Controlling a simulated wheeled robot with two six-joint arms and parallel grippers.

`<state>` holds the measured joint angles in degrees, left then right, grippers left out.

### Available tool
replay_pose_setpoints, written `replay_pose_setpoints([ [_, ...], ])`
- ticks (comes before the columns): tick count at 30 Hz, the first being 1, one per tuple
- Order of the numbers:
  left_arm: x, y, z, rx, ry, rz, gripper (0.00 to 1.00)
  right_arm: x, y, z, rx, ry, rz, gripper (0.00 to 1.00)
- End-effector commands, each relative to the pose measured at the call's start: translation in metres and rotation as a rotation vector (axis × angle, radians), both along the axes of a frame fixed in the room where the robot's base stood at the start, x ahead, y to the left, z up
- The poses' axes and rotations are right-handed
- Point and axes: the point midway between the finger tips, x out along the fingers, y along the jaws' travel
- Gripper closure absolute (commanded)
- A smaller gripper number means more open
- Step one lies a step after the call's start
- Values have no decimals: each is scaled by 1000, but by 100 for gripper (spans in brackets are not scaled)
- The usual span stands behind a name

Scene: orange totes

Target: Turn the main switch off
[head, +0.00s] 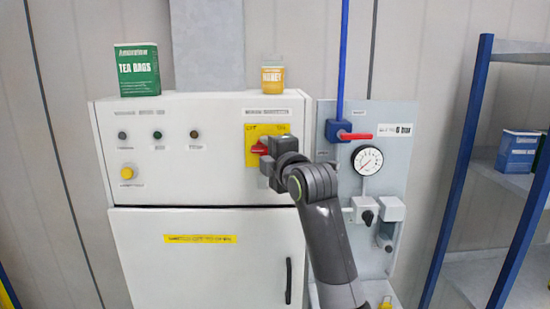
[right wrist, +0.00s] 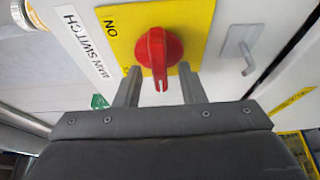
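The main switch is a red rotary knob (head: 258,148) on a yellow plate (head: 281,129) at the upper right of the white cabinet's front. In the right wrist view the red knob (right wrist: 158,52) sits on the yellow plate (right wrist: 197,22), beside the letters ON and a MAIN SWITCH label (right wrist: 84,42). My right gripper (head: 266,162) is at the plate and hides part of it in the head view. In the right wrist view its fingers (right wrist: 160,80) are apart, one on each side of the knob's near end, with visible gaps. My left gripper is not in view.
A grey panel with a gauge (head: 368,160) and a red-handled valve (head: 354,136) stands close right. A blue-framed shelf (head: 458,180) is further right.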

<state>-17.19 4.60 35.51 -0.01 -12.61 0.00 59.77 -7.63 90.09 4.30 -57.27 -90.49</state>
Motion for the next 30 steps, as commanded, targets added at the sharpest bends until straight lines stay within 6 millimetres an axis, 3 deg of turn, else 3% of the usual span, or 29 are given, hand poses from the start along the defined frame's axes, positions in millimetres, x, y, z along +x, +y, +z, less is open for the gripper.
replay_pose_setpoints([
  [8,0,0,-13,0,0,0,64,-25,-10,-3,2,-2,0,64],
  [30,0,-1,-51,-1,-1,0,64,-144,-60,0,-1,-4,-1,64],
])
